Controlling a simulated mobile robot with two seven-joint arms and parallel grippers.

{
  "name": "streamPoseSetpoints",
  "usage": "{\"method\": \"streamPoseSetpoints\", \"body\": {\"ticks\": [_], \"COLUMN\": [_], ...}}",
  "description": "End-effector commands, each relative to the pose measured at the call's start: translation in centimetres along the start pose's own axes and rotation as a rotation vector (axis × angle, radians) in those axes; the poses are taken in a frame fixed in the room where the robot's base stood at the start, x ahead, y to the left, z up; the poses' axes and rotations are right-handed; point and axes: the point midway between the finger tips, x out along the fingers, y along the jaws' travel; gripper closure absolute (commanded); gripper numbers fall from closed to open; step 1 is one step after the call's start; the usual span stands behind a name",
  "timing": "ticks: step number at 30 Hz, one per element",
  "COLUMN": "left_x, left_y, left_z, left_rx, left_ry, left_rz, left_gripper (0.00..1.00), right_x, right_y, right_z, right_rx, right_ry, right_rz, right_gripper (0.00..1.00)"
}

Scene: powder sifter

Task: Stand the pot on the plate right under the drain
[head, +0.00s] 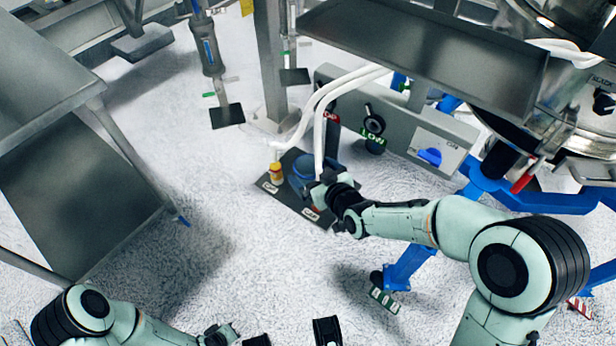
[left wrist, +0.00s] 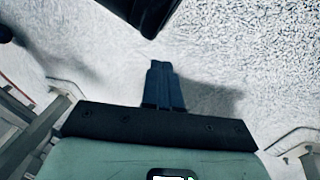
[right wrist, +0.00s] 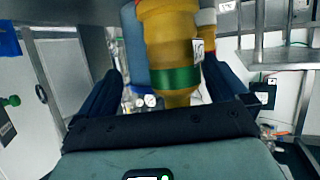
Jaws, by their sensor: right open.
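A dark plate (head: 290,203) with white labels lies on the floor under two white hoses. A small yellow pot (head: 276,174) stands at its left, below the left hose end. A blue pot (head: 301,172) stands beside it. My right gripper (head: 322,190) is at the plate's right side and covers part of it. In the right wrist view a yellow pot with a green band (right wrist: 175,78) is between the open fingers; I cannot tell whether they touch it. In the head view the gripper mostly hides this pot. My left gripper (left wrist: 163,82) is shut and empty above the floor.
A grey panel (head: 395,120) with a dial and a blue switch stands behind the plate. A steel shelf (head: 425,55) overhangs at right. Blue frame legs (head: 408,268) stand at right, and a steel table (head: 45,85) at left. The floor left of the plate is clear.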

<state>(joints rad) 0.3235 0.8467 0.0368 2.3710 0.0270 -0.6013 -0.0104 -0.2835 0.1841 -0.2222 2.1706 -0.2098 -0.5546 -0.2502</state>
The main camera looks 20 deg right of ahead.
Motion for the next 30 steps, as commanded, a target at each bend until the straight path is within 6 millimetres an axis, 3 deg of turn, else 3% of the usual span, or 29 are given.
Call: {"method": "streamPoseSetpoints", "body": {"ticks": [6,15,23,30], "left_x": [0.0,0.0,-0.1,-1.8], "left_y": [0.0,0.0,0.0,0.6], "left_z": [0.0,0.0,0.1,1.8], "left_rx": [0.0,0.0,0.0,0.004], "left_ry": [0.001,0.0,-0.003,-0.056], "left_rz": [0.0,0.0,0.0,0.005], "left_gripper": [1.0,1.0,1.0,1.0], "right_x": [0.0,0.0,-0.1,-1.6], "right_y": [0.0,0.0,0.0,0.2], "right_z": [-0.1,0.0,-0.3,-4.0], "right_rx": [0.0,0.0,0.0,0.0], "right_ry": [0.0,0.0,0.002,0.008], "right_rz": [0.0,0.0,0.0,0.001], "right_gripper": [0.0,0.96,1.0,1.0]}}
